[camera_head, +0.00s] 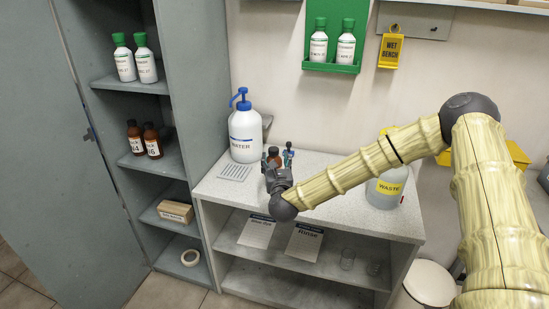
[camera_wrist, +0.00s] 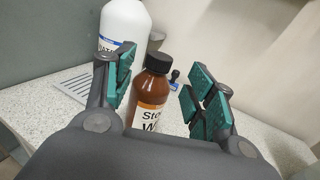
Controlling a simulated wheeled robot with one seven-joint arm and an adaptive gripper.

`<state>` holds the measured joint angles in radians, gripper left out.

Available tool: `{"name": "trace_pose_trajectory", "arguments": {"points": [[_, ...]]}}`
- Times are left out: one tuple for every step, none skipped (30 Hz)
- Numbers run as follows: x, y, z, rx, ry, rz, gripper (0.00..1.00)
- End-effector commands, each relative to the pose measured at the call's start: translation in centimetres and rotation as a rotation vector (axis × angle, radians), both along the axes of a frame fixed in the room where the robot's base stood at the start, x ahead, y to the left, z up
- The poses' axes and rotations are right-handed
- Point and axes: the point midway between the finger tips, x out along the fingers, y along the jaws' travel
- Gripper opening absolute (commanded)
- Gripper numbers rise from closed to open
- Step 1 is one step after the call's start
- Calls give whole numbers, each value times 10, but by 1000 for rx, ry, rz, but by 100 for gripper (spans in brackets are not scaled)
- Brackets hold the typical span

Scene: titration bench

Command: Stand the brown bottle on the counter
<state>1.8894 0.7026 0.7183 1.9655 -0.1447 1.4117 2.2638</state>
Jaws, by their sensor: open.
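The brown bottle (camera_head: 274,152) has a black cap and a white "Sto..." label. It stands upright at the counter (camera_head: 325,213), and in the wrist view the brown bottle (camera_wrist: 155,88) shows between my fingers. My gripper (camera_head: 278,160) is open around it, with green-padded fingers on both sides. In the wrist view my gripper (camera_wrist: 160,78) has a visible gap between the right finger and the bottle; the left finger is close to it, and I cannot tell whether it touches. The bottle's base is hidden by my gripper.
A white water bottle (camera_head: 245,135) and a grey drain grid (camera_head: 235,172) are at the left. A waste container (camera_head: 384,190) stands at the right, partly behind my arm. Two brown bottles (camera_head: 144,140) stand on the cabinet shelf. The counter's front middle is clear.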

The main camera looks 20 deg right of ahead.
Motion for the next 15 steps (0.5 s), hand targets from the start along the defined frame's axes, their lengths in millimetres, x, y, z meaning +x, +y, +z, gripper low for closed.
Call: {"name": "trace_pose_trajectory", "arguments": {"points": [[-9, 2, -2, 1, 1, 1, 55], [-14, 3, -2, 0, 1, 1, 55], [-20, 4, -2, 1, 1, 1, 55], [-24, 5, -2, 1, 1, 1, 55], [-28, 5, -2, 1, 1, 1, 55], [-32, 6, -2, 1, 1, 1, 55], [-35, 7, -2, 0, 1, 1, 55], [-38, 8, -2, 0, 1, 1, 55], [-41, 9, -2, 0, 1, 1, 55], [-43, 9, -1, -1, 0, 1, 55], [-44, 9, -1, -1, 0, 0, 55], [-46, 9, -1, -1, 0, 0, 55], [-47, 9, -1, -1, 0, 0, 55], [-47, 10, -1, -1, 0, 0, 55], [-48, 10, 0, -1, 0, 0, 55]]}}
